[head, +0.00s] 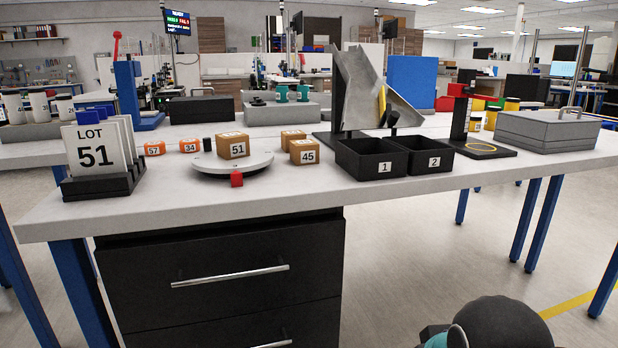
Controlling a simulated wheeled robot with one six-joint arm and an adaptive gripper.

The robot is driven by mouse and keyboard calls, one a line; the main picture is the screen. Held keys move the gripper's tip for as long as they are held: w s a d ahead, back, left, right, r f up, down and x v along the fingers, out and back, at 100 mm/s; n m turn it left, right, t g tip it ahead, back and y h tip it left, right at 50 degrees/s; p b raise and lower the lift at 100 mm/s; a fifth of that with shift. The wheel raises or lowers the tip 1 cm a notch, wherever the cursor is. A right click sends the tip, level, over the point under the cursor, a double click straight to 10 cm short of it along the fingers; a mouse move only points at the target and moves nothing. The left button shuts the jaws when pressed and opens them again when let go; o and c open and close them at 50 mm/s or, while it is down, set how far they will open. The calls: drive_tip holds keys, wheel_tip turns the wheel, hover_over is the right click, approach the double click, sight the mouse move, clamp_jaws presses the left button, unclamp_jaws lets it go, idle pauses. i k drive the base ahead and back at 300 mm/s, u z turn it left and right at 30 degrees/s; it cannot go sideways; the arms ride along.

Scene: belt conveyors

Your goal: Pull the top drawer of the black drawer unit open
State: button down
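The black drawer unit (220,318) stands under the left part of the white workbench in the head view. Its top drawer (140,290) has a wide black front with a long horizontal silver bar handle (230,276) across the middle. The drawer front looks flush with the unit, so it appears shut. Part of a second drawer with a similar handle (272,344) shows below, cut off by the bottom edge. My gripper is not in view. Only a rounded black and teal part of my arm shows at the bottom right, apart from the drawer unit.
The workbench (330,202) overhangs the drawer unit and carries a card holder (103,186), a round turntable (232,167), cardboard boxes and two black bins (372,163). Blue table legs (82,290) stand left of the unit. The floor (420,250) right of it looks clear.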

sight(153, 282)
drive_tip(key=u, duration=0.8)
drive_tip(key=k, duration=0.8)
drive_tip(key=z, duration=0.7)
drive_tip(key=i, duration=0.5)
